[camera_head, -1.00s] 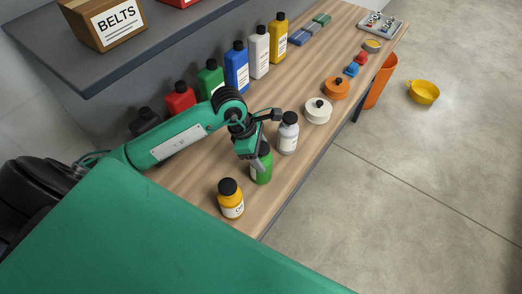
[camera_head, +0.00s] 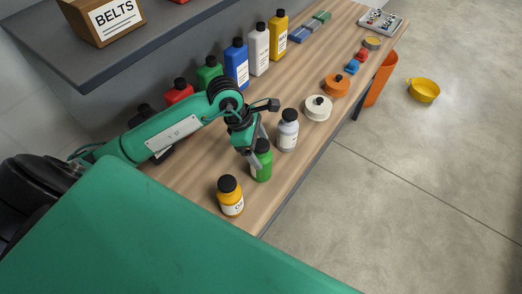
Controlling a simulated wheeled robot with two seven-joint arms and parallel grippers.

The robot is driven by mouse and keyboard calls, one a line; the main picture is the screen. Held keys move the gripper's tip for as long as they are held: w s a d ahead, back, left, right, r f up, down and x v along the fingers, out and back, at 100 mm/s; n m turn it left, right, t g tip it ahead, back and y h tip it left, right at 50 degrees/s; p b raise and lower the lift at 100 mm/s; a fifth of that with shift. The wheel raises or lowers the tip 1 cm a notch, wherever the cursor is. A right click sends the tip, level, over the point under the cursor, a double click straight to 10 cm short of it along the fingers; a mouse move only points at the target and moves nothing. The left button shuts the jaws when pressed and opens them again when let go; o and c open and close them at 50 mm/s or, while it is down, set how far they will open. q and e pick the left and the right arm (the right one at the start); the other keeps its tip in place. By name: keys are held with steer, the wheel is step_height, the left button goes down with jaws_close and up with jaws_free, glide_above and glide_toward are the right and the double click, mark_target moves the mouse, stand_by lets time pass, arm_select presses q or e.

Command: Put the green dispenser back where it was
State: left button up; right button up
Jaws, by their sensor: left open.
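The green dispenser (camera_head: 262,172), a small green bottle with a black cap, stands upright near the front edge of the wooden bench (camera_head: 196,190). My left gripper (camera_head: 254,150) is open at the dispenser's cap, with its fingers close beside it. Whether a finger touches it cannot be told. The gripper partly hides the dispenser's left side and top. An amber bottle (camera_head: 231,203) stands nearer me, and a grey-white bottle (camera_head: 288,136) stands just beyond it. My right gripper is not in view.
Larger bottles stand along the wall, including green (camera_head: 207,75), blue (camera_head: 237,66), white (camera_head: 259,54) and yellow (camera_head: 277,38). A white round container (camera_head: 318,108) and an orange one (camera_head: 337,85) sit farther along. A shelf (camera_head: 85,68) overhangs the back left.

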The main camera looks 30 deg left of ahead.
arm_select(q)
steer(key=b+v, duration=0.2)
steer(key=v, duration=0.8)
